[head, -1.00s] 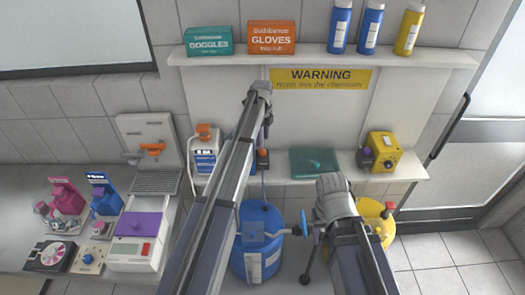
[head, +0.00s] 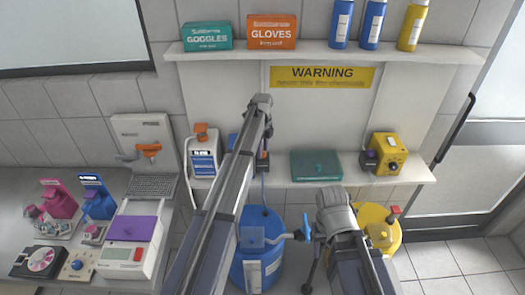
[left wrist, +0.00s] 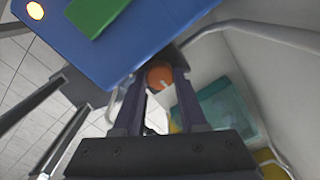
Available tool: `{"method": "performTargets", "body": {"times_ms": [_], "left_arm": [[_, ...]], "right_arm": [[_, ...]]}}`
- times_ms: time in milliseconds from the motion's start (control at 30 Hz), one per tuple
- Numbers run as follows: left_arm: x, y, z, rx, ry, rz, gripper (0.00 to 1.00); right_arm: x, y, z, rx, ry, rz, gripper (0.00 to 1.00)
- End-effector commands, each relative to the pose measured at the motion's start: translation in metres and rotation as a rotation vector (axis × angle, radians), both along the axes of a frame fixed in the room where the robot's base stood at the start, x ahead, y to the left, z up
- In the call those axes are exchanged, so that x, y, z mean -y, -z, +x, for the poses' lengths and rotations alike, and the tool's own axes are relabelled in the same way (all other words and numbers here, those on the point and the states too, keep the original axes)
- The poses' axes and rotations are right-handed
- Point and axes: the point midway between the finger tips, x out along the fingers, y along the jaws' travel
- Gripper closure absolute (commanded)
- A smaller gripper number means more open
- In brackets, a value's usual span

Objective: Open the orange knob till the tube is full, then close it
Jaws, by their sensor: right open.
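The orange knob (left wrist: 160,74) shows in the left wrist view, under the edge of a blue unit (left wrist: 120,40). My left gripper (left wrist: 160,78) has its two dark fingers on either side of it. The knob nearly fills the gap, but I cannot tell whether the fingers press on it. In the head view my left arm hides most of this unit, and its gripper is largely hidden at the shelf. A thin tube (head: 263,187) runs down below the shelf there; its fill level cannot be read. My right gripper is open, mostly hidden below its wrist.
A blue drum (head: 257,268) and a yellow drum (head: 380,228) stand under the shelf. A teal case (head: 316,166) and a yellow box (head: 388,153) sit on the shelf, right of my left arm. Lab devices, including one with a purple lid (head: 132,228), crowd the bench at left.

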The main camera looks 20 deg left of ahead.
Motion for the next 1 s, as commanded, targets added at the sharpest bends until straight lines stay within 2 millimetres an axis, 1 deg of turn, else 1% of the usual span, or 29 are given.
{"method": "performTargets", "body": {"times_ms": [33, 300, 333, 667, 867, 1000], "left_arm": [[0.0, 0.0, 0.0, 0.0, 0.0, 0.0, 0.68], [0.0, 0.0001, 0.0, 0.0, 0.0, 0.0, 0.99], [0.0, 0.0001, 0.0, 0.0, 0.0, 0.0, 1.0], [0.0, 0.0001, 0.0, 0.0, -0.022, 0.0, 1.0], [0.0, 0.0001, 0.0, 0.0, -0.116, 0.0, 1.0], [0.0, 0.0001, 0.0, 0.0, -0.23, 0.0, 1.0]], "right_arm": [[0.0, 0.0, 0.0, 0.0, 0.0, 0.0, 0.5], [0.0, 0.0001, 0.0, 0.0, 0.0, 0.0, 0.5], [0.0, 0.0001, 0.0, 0.0, 0.0, 0.0, 0.5], [0.0, 0.0001, 0.0, 0.0, 0.0, 0.0, 0.5], [0.0, 0.0001, 0.0, 0.0, 0.0, 0.0, 0.5], [0.0, 0.0001, 0.0, 0.0, 0.0, 0.0, 0.5]]}}
